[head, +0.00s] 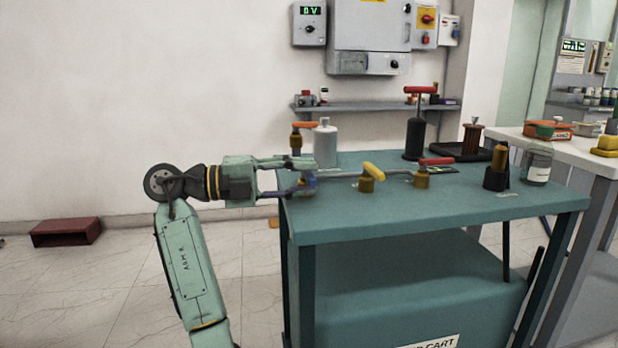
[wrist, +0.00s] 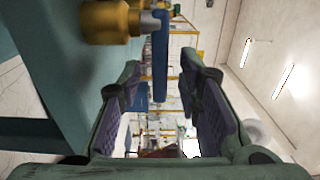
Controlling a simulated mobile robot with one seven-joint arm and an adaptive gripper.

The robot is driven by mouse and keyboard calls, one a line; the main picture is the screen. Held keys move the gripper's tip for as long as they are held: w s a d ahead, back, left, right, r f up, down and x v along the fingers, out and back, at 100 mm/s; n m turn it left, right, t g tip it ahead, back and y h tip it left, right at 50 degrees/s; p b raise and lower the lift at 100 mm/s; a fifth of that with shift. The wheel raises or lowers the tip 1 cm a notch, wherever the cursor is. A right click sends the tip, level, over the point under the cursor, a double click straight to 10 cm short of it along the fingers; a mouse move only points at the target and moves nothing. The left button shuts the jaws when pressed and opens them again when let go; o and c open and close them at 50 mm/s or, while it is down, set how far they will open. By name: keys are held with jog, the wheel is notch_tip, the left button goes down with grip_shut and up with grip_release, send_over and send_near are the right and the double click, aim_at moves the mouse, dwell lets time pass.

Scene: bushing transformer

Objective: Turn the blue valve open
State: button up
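The blue valve shows best in the wrist view, with a flat blue handle (wrist: 160,58) on a brass body (wrist: 104,22). In the head view its handle (head: 309,178) is small and partly covered by my gripper (head: 311,171) at the cart's left edge. My gripper reaches in from the left, roughly level, and is open. In the wrist view the handle appears in the gap between the two fingers, with space visible on both sides. I cannot tell how deep between them it sits. No contact with the handle is visible.
A pipe along the green cart (head: 440,215) carries a yellow-handled valve (head: 368,177) and a red-handled valve (head: 426,173). The floor left of the cart is mostly clear.

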jog(key=s+a, duration=0.2)
jog(key=a, duration=0.8)
jog(key=shift+a, duration=0.1)
